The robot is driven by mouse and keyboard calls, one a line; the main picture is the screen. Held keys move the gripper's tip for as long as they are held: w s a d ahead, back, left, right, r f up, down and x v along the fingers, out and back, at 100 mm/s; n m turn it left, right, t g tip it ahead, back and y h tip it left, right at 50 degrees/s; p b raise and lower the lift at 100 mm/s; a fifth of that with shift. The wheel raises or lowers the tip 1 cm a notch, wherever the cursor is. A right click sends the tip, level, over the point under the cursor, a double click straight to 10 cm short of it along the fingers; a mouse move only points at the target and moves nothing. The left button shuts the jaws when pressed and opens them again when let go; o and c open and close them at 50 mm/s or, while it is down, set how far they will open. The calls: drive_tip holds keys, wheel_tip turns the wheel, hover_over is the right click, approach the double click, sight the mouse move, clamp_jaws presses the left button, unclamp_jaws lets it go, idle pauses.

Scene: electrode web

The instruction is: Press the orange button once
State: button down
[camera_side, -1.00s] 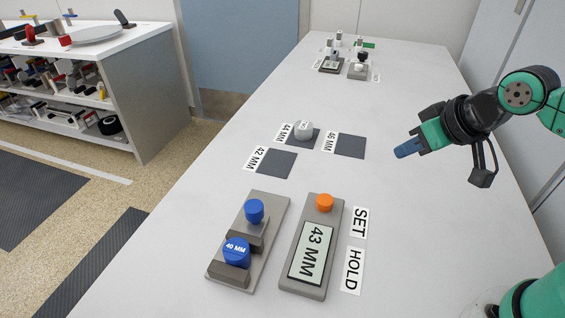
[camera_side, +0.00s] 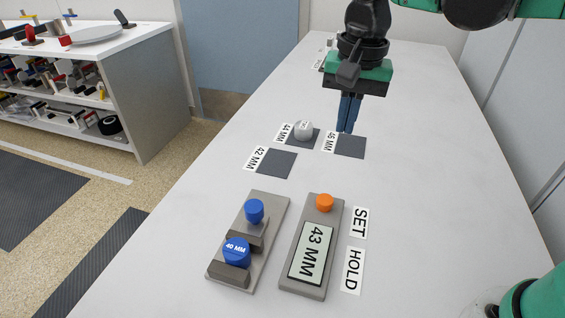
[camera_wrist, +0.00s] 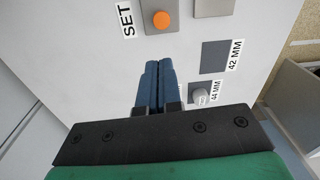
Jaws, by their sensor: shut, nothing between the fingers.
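The orange button (camera_side: 324,203) sits at the far end of a grey box whose display (camera_side: 311,252) reads 43 MM. In the wrist view the orange button (camera_wrist: 161,21) is at the top, a little beyond my fingertips. My gripper (camera_side: 345,131) points down with its blue fingers together and empty. In the side view it hangs above the table near the 46 MM square, behind the button box and apart from it. In the wrist view the shut fingers (camera_wrist: 154,65) lie below the button in the picture.
A grey stand with blue knobs (camera_side: 255,211), one marked 40 MM, is left of the button box. A white knob (camera_side: 303,130) stands on the 44 MM square. The 42 MM square (camera_side: 277,163) and 46 MM square (camera_side: 350,147) are bare. SET and HOLD labels (camera_side: 360,222) lie right of the box.

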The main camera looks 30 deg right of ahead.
sight(326, 199)
drive_tip(key=shift+w+a+m+g, duration=0.2)
drive_tip(key=shift+a+m+g, duration=0.1)
drive_tip(key=shift+a+m, duration=0.15)
drive_tip(key=shift+f, duration=0.1)
wheel_tip(326, 199, down, 14)
drive_tip(key=shift+r, duration=0.1)
idle(0.5)
drive_tip(key=shift+f, duration=1.05)
wheel_tip(326, 199, up, 14)
drive_tip(key=shift+r, duration=0.1)
idle(0.7)
